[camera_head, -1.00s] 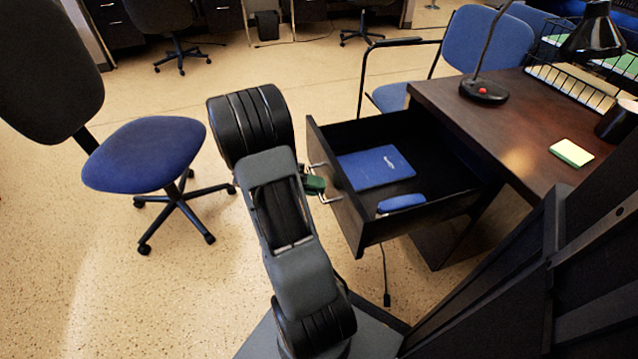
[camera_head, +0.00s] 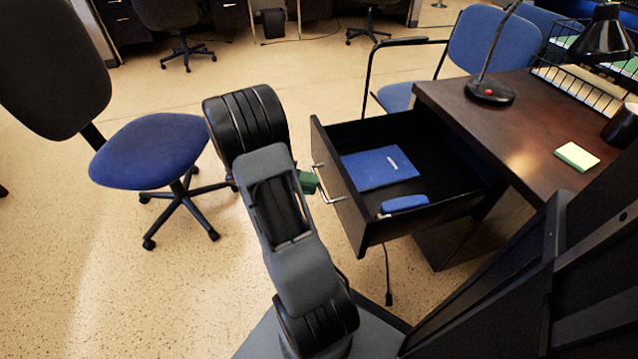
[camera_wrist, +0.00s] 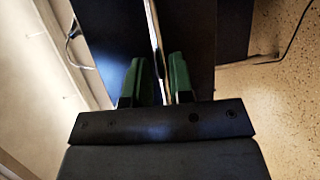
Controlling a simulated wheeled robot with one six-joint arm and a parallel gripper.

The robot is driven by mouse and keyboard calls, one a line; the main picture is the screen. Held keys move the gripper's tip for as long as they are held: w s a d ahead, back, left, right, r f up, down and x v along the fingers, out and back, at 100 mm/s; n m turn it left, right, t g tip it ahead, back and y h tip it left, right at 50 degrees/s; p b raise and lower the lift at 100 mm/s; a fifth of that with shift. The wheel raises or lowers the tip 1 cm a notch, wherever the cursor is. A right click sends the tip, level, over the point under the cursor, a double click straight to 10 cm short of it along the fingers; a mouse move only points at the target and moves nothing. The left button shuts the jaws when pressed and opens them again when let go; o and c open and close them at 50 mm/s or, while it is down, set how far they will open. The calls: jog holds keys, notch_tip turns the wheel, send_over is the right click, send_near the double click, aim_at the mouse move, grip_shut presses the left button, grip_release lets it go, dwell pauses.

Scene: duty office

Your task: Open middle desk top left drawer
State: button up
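The desk's top drawer (camera_head: 345,208) is pulled well out in the head view. Its metal bar handle (camera_head: 327,188) is on the front panel. Inside lie a blue book (camera_head: 378,168) and a blue object (camera_head: 404,203). My gripper's green fingers (camera_head: 308,182) are just left of the handle, apart from the front panel and partly hidden by my arm. In the wrist view the two green fingers (camera_wrist: 159,78) stand apart with a gap between them. A bright narrow strip, seemingly the handle (camera_wrist: 155,35), lines up with that gap.
A blue chair (camera_head: 150,150) stands left of my arm. Another chair (camera_head: 488,45) is behind the desk. Open floor lies between.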

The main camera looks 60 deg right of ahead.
jog(key=p+v, duration=0.2)
jog(key=v, duration=0.9)
jog(key=shift+s, duration=0.1)
jog(key=s+a+r+n+t+y+p, duration=0.1)
jog(key=a+r+n+t+p, duration=0.3)
jog(key=r+p, duration=0.5)
jog(key=s+a+r+n+t+y+p, duration=0.2)
jog(key=a+r+t+p, duration=0.5)
jog(key=r, duration=0.9)
jog(key=s+a+r+n+t+y+p, duration=0.2)
jog(key=a+r+n+t+y+p, duration=0.3)
jog(key=a+r+p, duration=0.5)
jog(key=shift+r+n+t+p, duration=0.3)
jog(key=shift+r+t+p, duration=0.5)
jog(key=shift+r+p, duration=0.6)
jog(key=shift+f, duration=0.2)
